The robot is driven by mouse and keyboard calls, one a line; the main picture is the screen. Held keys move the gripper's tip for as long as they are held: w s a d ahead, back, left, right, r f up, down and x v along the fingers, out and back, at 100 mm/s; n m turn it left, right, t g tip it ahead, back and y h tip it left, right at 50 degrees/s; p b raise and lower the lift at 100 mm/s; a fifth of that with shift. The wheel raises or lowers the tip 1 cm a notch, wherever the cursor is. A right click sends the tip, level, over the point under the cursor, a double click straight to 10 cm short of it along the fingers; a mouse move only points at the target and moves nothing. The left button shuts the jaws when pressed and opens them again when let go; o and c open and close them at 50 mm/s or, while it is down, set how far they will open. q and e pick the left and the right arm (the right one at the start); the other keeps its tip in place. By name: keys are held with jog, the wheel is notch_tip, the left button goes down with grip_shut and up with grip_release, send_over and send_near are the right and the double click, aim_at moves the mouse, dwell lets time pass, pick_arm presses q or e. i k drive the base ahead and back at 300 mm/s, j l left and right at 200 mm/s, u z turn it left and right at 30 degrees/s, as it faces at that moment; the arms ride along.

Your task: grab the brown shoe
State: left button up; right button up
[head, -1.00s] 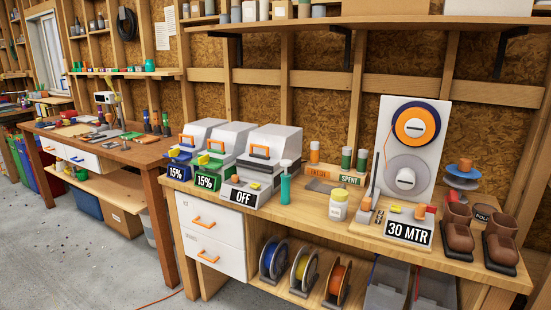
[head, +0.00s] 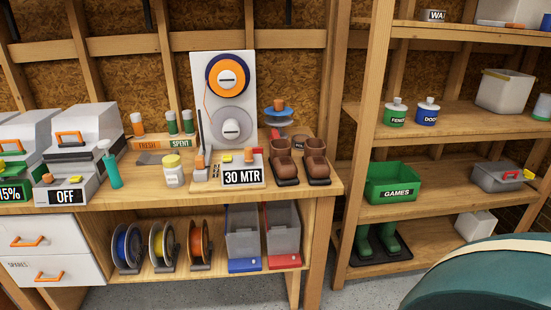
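Two brown shoes stand side by side at the right end of the wooden workbench (head: 150,190) in the head view. The left brown shoe (head: 283,160) and the right brown shoe (head: 316,158) each sit on a dark flat base, toes toward me. Both are upright and high-sided, more like short boots. They are next to the "30 MTR" device. Neither of my grippers is in view.
The "30 MTR" device (head: 243,176) stands left of the shoes. Stacked discs (head: 277,117) stand behind them. A shelf unit to the right holds a green "GAMES" bin (head: 393,183) and green boots (head: 378,240). A large dark teal round object (head: 480,280) fills the lower right.

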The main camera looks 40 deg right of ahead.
aim_at(285, 170)
jog(key=l+z, duration=0.25)
jog(key=l, duration=0.55)
jog(key=i+l+z, duration=0.2)
jog(key=l, duration=0.6)
jog(key=k, duration=0.1)
